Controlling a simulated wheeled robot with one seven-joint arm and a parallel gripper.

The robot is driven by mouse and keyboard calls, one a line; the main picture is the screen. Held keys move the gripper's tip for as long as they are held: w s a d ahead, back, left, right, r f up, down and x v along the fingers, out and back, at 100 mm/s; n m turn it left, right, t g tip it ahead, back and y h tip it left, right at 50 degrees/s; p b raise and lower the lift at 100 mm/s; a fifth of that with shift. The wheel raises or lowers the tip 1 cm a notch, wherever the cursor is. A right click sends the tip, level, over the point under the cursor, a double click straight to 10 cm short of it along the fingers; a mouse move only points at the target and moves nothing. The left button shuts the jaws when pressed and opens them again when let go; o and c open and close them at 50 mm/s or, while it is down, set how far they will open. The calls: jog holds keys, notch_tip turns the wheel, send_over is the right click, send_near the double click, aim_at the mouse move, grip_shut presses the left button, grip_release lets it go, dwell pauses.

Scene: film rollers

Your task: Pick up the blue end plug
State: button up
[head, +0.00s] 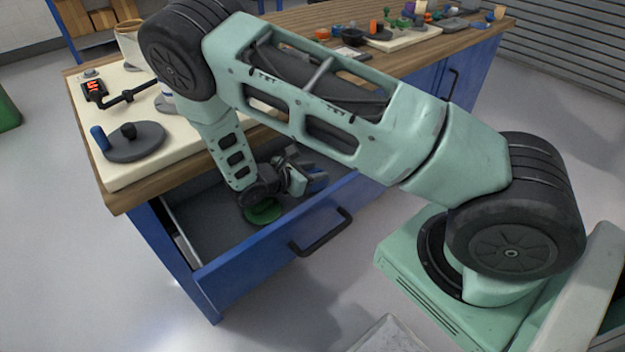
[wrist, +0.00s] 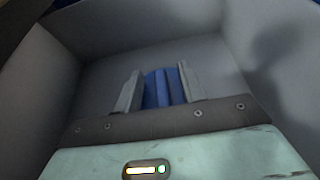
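The blue end plug (wrist: 163,88) shows in the wrist view between the two fingers of my gripper (wrist: 162,90). It fills the gap and meets both fingers, so my gripper looks shut on it. In the head view my gripper (head: 297,178) is inside the open drawer, with a blue piece (head: 318,183) at its fingers, close to the drawer front. The plug's lower part is hidden by the gripper's body, and I cannot tell whether it touches the drawer floor.
The blue drawer front (head: 270,240) and grey drawer walls surround my gripper closely. A green disc (head: 263,212) shows beneath my wrist. Above is the bench top (head: 130,195), with a blue-handled grey disc (head: 135,143) on a cream board. Small coloured parts (head: 385,25) stand further along.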

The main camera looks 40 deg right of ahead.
grip_shut()
jog(key=shift+r, duration=0.15)
